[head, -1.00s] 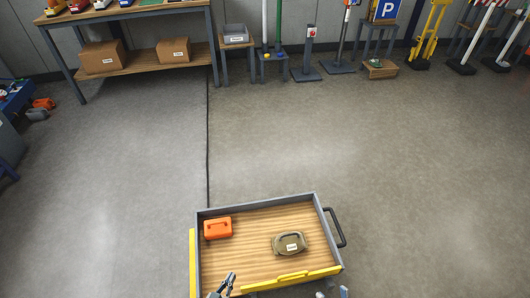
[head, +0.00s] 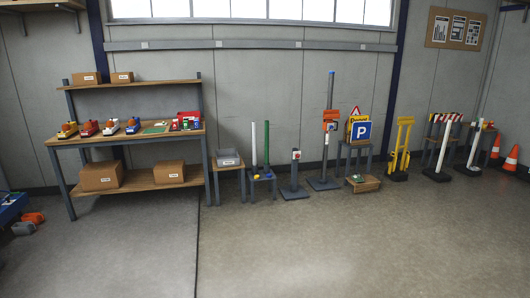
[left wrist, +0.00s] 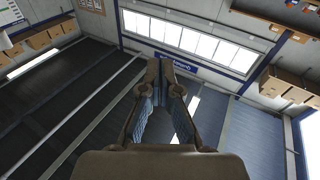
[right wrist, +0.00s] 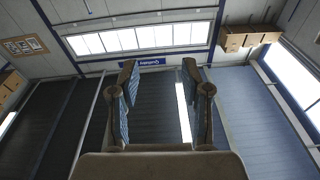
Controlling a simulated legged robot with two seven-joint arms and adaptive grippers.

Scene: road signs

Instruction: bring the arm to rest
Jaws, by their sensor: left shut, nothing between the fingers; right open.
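My left gripper (left wrist: 160,75) shows in the left wrist view with its fingertips together and nothing between them. My right gripper (right wrist: 160,75) shows in the right wrist view with its fingers apart and empty. Behind both grippers are the room's upper wall, windows and ribbed ceiling, so both point upward, clear of any object. Neither gripper is in the head view.
A shelf (head: 135,137) with toy vehicles and boxes stands at the left by the wall. Posts, a blue parking sign (head: 360,131), a yellow stand (head: 401,146) and orange cones (head: 511,158) line the wall. The floor (head: 330,240) in front is clear.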

